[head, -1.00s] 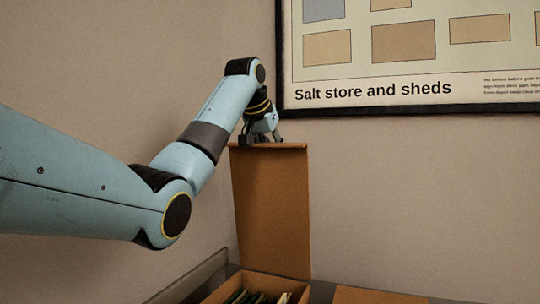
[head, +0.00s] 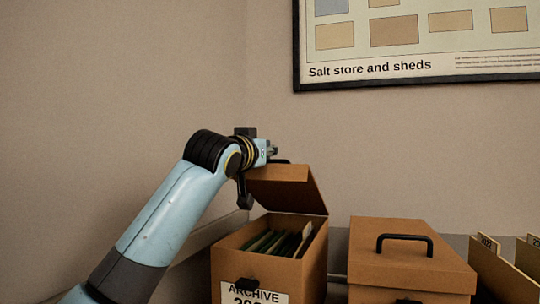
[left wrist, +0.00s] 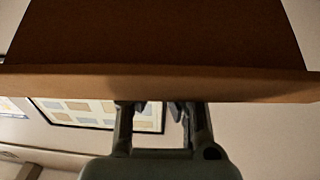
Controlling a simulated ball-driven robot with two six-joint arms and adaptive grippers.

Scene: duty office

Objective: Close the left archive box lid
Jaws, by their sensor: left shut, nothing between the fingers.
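The left archive box (head: 312,258) is brown cardboard with an "ARCHIVE" label (head: 254,292) and holds green and cream folders (head: 280,243). Its lid (head: 288,192) is hinged at the back and stands part-way open, tilted over the box opening. A dark handle (head: 280,162) shows at the lid's upper edge. My left gripper (head: 271,150) is shut and empty, behind the lid's upper edge. In the left wrist view, the lid (left wrist: 160,82) crosses the picture just beyond the fingers of my left gripper (left wrist: 155,108). Contact is hard to tell. My right gripper is out of view.
A closed brown box (head: 410,260) with a black handle (head: 405,240) stands to the right of the open box. Folders (head: 490,245) stand at the far right. The wall behind carries a framed "Salt store and sheds" poster (head: 420,40).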

